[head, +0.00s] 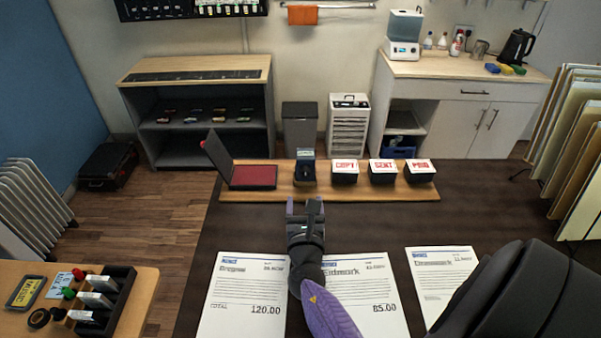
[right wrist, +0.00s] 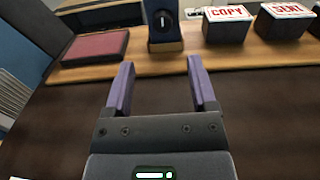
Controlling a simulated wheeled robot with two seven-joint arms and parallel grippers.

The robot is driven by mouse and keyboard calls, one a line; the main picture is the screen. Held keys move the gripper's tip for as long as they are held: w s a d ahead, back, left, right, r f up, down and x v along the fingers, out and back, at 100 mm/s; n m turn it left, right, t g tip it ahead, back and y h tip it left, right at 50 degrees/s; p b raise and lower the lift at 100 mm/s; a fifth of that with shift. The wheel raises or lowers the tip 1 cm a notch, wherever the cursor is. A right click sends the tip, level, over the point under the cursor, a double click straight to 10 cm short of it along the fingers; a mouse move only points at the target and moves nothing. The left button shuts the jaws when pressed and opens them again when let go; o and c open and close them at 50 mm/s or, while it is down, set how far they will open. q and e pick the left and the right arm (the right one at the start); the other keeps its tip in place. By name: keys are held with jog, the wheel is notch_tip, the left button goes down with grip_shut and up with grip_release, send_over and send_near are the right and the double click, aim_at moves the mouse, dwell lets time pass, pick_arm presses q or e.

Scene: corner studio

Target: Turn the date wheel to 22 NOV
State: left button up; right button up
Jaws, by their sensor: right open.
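The date stamp (head: 304,172) with its dark round wheel stands upright on the wooden board, between the ink pad and the COPY stamp. In the right wrist view the date wheel (right wrist: 163,21) shows a pale mark on its dark face, above and between my fingers. The date text is too small to read. My right gripper (head: 305,206) is open and empty, in front of the date stamp and apart from it. Its two purple fingers (right wrist: 158,90) point toward the stamp. My left gripper is not in view.
An open ink pad (head: 253,176) sits left of the date stamp. COPY (head: 345,168), SENT (head: 382,168) and PAID (head: 420,167) stamps stand to the right on the wooden board (head: 212,193). Three invoices lie on the dark desk nearer me. A stamp rack (head: 118,310) is at lower left.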

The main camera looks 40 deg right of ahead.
aim_at(306, 174)
jog(key=b+x, duration=0.2)
jog(key=x, duration=0.5)
jog(key=shift+d+f+b, duration=0.1)
jog(key=shift+d+b, duration=0.05)
jog(key=shift+b, duration=0.15)
jog(key=shift+w+d, duration=0.25)
jog(key=shift+w+d+r, duration=0.15)
jog(key=shift+d+r, duration=0.05)
jog(key=shift+r, duration=0.05)
grip_shut()
